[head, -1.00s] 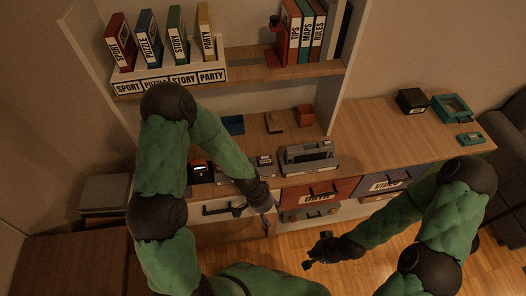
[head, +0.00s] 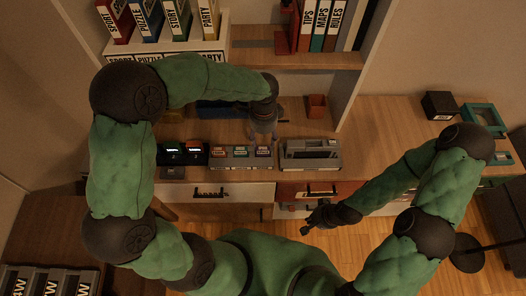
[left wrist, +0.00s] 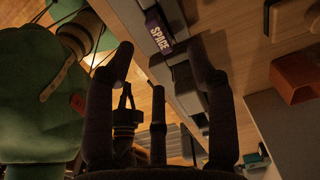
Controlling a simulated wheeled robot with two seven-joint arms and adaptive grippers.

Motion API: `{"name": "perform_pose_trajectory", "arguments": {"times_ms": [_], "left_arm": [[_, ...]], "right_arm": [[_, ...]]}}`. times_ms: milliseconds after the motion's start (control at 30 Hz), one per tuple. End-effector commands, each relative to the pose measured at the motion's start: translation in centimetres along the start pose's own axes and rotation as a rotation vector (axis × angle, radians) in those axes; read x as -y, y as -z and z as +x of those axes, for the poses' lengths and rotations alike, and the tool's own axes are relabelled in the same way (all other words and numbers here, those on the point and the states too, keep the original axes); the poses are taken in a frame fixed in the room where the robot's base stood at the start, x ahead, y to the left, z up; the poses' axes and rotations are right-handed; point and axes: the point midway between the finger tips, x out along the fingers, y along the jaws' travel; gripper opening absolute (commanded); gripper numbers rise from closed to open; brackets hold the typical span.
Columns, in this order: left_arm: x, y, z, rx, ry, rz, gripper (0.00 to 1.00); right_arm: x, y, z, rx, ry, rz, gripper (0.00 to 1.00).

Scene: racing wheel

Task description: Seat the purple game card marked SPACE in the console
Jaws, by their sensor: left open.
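The purple SPACE card (left wrist: 158,34) shows in the left wrist view, label up, beyond and between the fingertips of my open left gripper (left wrist: 160,52). In the head view, the purple card (head: 263,152) is the rightmost of three in a grey holder (head: 240,163). My left gripper (head: 263,132) is just behind and above it, apart from it as far as I can tell. The grey console (head: 311,153) stands right of the holder on the desk. My right gripper (head: 312,226) hangs low in front of the drawers, too small to read.
An orange-brown cup (head: 317,106) stands behind the console. A shelf with labelled books (head: 320,25) is above. The desk right of the console is mostly clear.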

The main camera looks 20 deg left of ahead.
Motion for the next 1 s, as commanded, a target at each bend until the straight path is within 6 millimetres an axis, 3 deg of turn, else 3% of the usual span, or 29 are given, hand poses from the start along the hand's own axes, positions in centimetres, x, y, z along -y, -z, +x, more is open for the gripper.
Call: {"name": "perform_pose_trajectory", "arguments": {"times_ms": [100, 367, 633, 933, 1000], "left_arm": [[-0.1, 0.0, 2.1, 0.001, -0.003, 0.000, 0.56], [-0.2, 0.0, 3.8, 0.000, -0.002, -0.002, 0.56], [-0.6, -0.2, 7.5, 0.000, -0.003, -0.002, 0.56], [-0.5, -0.1, 8.1, -0.001, -0.001, -0.002, 0.56], [-0.5, -0.1, 8.1, -0.001, -0.001, -0.002, 0.39]], "right_arm": [[-0.2, 0.0, 0.6, 0.000, 0.000, 0.000, 0.00], [-0.4, 0.1, 1.1, 0.000, 0.000, 0.000, 0.00], [-0.8, 0.1, 2.4, -0.001, 0.000, 0.000, 0.00], [-0.9, 0.1, 2.4, -0.001, 0.000, 0.000, 0.00], [-0.8, 0.1, 2.4, -0.001, 0.000, 0.000, 0.00]]}}
